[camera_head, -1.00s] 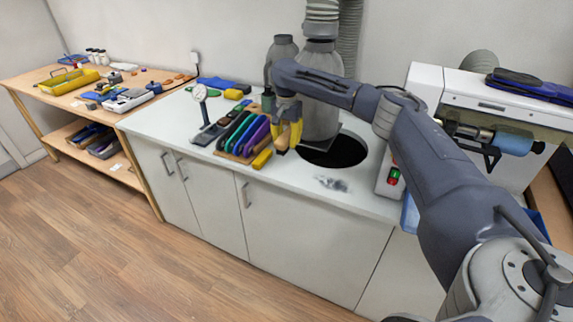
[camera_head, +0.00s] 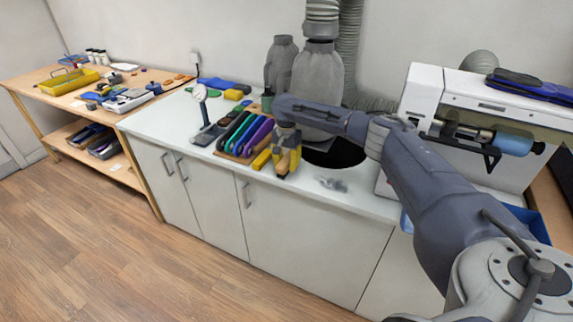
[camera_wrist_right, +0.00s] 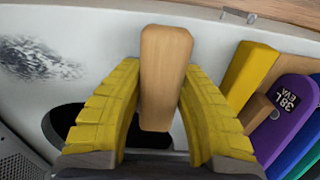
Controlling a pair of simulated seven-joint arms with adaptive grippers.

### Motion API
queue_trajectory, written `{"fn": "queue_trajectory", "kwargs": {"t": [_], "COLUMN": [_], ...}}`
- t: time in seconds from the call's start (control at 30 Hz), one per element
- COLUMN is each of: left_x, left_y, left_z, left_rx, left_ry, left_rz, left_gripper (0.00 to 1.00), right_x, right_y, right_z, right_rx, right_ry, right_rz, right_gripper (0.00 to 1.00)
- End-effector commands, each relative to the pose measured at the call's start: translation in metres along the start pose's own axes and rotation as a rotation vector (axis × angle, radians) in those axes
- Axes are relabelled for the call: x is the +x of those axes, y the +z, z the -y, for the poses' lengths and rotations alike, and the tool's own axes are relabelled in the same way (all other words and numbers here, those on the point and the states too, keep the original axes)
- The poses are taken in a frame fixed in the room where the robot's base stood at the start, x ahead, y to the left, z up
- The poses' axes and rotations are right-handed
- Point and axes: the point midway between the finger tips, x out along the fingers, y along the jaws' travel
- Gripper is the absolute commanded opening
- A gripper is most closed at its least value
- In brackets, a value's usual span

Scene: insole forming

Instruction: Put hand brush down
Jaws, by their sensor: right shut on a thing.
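The hand brush (camera_wrist_right: 165,75) shows in the right wrist view as a light wooden block between the yellow fingers of my right gripper (camera_wrist_right: 163,105). The fingers are shut on it. In the head view my right gripper (camera_head: 286,158) points down over the white counter (camera_head: 300,193), just right of a yellow block (camera_head: 262,159). The brush is partly hidden by the fingers there, and I cannot tell whether it touches the counter. My left gripper is not in view.
A rack of coloured insole pieces (camera_head: 243,135) stands left of the gripper. A purple piece (camera_wrist_right: 292,112) marked 38L EVA is close by. A dark round opening (camera_head: 338,155) lies right behind the gripper. A grey smudge (camera_head: 331,184) marks otherwise clear counter.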

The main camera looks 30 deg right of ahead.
Motion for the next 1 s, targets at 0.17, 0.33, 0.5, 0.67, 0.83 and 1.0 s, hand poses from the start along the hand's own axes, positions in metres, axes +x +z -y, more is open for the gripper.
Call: {"fn": "queue_trajectory", "kwargs": {"t": [0.17,0.33,0.5,0.67,0.83,1.0], "left_x": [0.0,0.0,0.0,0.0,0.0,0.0], "left_y": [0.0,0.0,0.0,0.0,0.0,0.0], "left_z": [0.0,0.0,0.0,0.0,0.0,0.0], "left_rx": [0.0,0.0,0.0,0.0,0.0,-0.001], "left_ry": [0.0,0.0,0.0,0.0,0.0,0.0], "left_rz": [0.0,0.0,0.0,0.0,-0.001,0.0], "left_gripper": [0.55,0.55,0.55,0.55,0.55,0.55], "right_x": [0.001,0.003,0.004,0.004,0.004,-0.007], "right_y": [0.0,0.0,0.0,0.0,0.0,-0.001], "right_z": [0.0,0.0,0.0,0.0,0.0,0.001], "right_rx": [0.0,0.001,0.001,0.001,0.001,0.0], "right_ry": [-0.001,-0.001,-0.001,-0.001,-0.001,-0.003], "right_rz": [0.0,0.0,0.0,0.0,0.0,-0.002], "right_gripper": [0.0,0.0,0.45,0.55,0.55,0.55]}}
